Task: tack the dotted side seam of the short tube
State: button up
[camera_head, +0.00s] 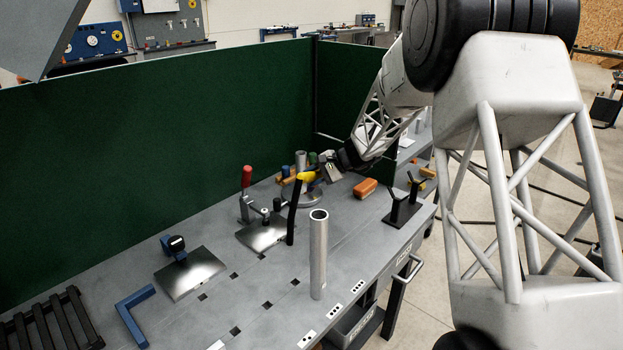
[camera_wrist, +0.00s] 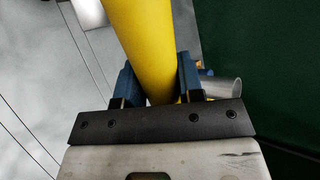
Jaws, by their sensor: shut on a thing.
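My gripper (camera_head: 322,172) is shut on a yellow-and-black tool that looks like a torch (camera_head: 306,177). Its black part (camera_head: 292,215) hangs down at the left. In the wrist view, the blue fingers close on both sides of its yellow body (camera_wrist: 142,40). A grey tube (camera_head: 301,160) stands at a round base (camera_head: 303,198), behind the tool. In the wrist view, a grey tube end (camera_wrist: 224,87) shows right of the fingers. Another grey, open-topped tube (camera_head: 318,262) stands upright nearer the front. No dotted seam is discernible, and I cannot tell which tube is the short one.
A red-handled clamp (camera_head: 246,180) stands beside a metal plate (camera_head: 262,235). A second plate (camera_head: 190,275) carries a blue device (camera_head: 174,247). A blue angle (camera_head: 132,318), black rack (camera_head: 50,325), orange block (camera_head: 365,188) and black stand (camera_head: 402,212) are on the bench. A green screen (camera_head: 160,160) stands behind.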

aim_at(314, 174)
jog(key=shift+s+d+r, duration=0.6)
jog(key=shift+r, duration=0.25)
jog(key=shift+s+d+r, duration=0.55)
jog(key=shift+r, duration=0.3)
